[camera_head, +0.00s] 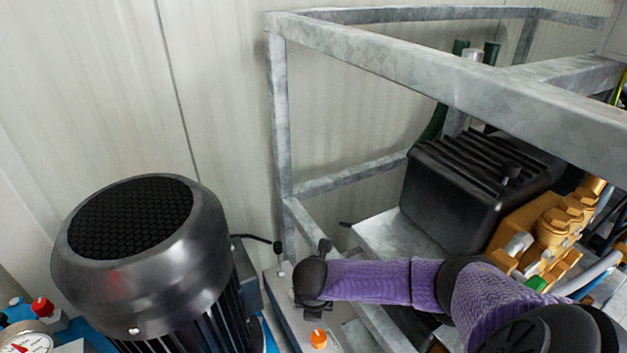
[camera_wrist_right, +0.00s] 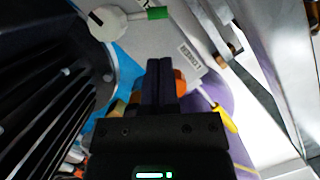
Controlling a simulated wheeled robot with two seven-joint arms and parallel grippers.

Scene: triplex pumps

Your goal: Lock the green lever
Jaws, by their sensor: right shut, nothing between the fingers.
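In the right wrist view, a short green grip (camera_wrist_right: 157,13) sits at the top on a pale, rounded lever body (camera_wrist_right: 115,21). The lever is mounted by a light grey plate. My right gripper (camera_wrist_right: 162,62) is shut and empty, its two dark fingers together. The fingertips are below the green grip in the picture, apart from it. In the head view my right arm reaches in from the lower right, but the fingers and the green lever cannot be made out there. My left gripper is not in view.
An orange knob (camera_wrist_right: 180,82) and a yellow handle (camera_wrist_right: 229,121) are close to my right fingers. A large motor (camera_head: 140,255) stands left. A galvanised frame (camera_head: 281,130) surrounds the black pump block (camera_head: 455,190) and brass pump parts (camera_head: 550,230).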

